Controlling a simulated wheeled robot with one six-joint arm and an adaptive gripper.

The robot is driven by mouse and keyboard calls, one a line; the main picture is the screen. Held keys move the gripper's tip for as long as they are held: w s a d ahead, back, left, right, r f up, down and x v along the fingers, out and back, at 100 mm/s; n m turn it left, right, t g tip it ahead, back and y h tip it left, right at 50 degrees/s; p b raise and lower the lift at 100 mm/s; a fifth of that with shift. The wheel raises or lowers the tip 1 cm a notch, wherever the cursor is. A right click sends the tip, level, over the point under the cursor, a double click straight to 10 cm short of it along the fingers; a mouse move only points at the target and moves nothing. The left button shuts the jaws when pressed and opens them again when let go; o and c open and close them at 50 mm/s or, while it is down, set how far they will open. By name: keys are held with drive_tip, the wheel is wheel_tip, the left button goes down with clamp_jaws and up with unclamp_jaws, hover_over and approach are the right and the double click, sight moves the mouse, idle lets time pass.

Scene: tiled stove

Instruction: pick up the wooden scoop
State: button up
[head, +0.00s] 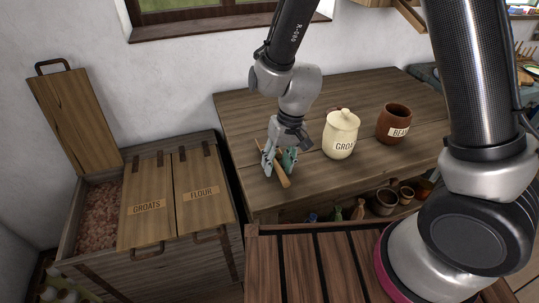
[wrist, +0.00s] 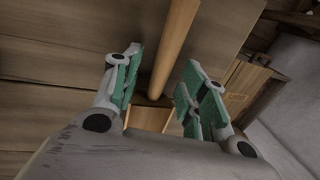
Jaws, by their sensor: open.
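The wooden scoop (head: 284,178) lies on the wooden table (head: 240,127) near its left front edge, its handle slanting toward the front. My gripper (head: 279,163) is low over the table at the scoop, its green-padded fingers apart on either side of it. In the wrist view the scoop's light wooden handle (wrist: 173,50) runs between the open fingers of my gripper (wrist: 158,95), with a gap on each side. The scoop's far part is partly hidden by the gripper in the head view.
Pots (head: 385,202) sit below the table.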

sight(278, 163)
drive_tip(key=shift+f, duration=0.1)
clamp_jaws()
wheel_tip(278, 163, up, 10)
idle(0.6)
